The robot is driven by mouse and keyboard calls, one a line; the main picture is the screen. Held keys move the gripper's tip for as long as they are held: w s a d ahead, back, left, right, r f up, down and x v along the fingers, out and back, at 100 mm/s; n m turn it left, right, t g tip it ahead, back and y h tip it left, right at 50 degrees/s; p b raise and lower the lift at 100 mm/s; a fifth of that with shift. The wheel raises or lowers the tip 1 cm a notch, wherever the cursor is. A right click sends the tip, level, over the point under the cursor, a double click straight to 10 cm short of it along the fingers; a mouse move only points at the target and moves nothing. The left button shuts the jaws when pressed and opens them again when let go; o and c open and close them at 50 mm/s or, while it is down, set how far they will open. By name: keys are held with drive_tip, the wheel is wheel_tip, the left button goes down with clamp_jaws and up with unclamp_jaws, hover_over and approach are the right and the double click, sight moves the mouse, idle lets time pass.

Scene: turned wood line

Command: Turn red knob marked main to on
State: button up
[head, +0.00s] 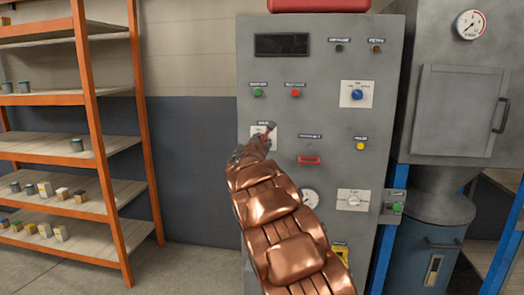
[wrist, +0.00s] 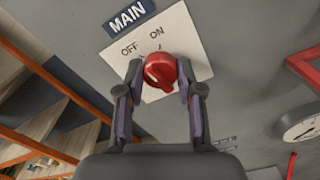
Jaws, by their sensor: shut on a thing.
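The red knob (wrist: 160,71) sits on a white plate (wrist: 185,38) under a dark label reading MAIN (wrist: 129,15). The plate is printed OFF at upper left and ON at upper right. My gripper (wrist: 160,88) has one finger on each side of the knob and is shut on it. A pale mark shows on the knob's face, but I cannot tell clearly which word it points to. In the head view my gripper (head: 265,135) is at the plate on the grey cabinet's left side and hides most of the knob.
The grey cabinet (head: 310,75) carries green (head: 258,92) and red (head: 295,92) buttons, a blue knob (head: 357,94), a yellow button (head: 360,146) and a red handle (head: 309,160). An orange-framed shelf (head: 98,130) stands at left. A grey machine (head: 455,120) stands at right.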

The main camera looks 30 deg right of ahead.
drive_tip(key=m+b, duration=0.3)
drive_tip(key=shift+f+m, duration=0.15)
drive_tip(key=shift+m, duration=0.25)
drive_tip(key=m+b, duration=0.2)
drive_tip(key=shift+m+b, duration=0.3)
drive_tip(key=shift+m, duration=0.1)
drive_tip(key=shift+r+m+b, duration=0.2)
drive_tip(key=shift+m+b, duration=0.3)
drive_tip(key=shift+m, duration=0.2)
drive_tip(key=o, duration=1.1)
drive_tip(key=shift+o, duration=0.2)
drive_tip(key=shift+s, duration=0.1)
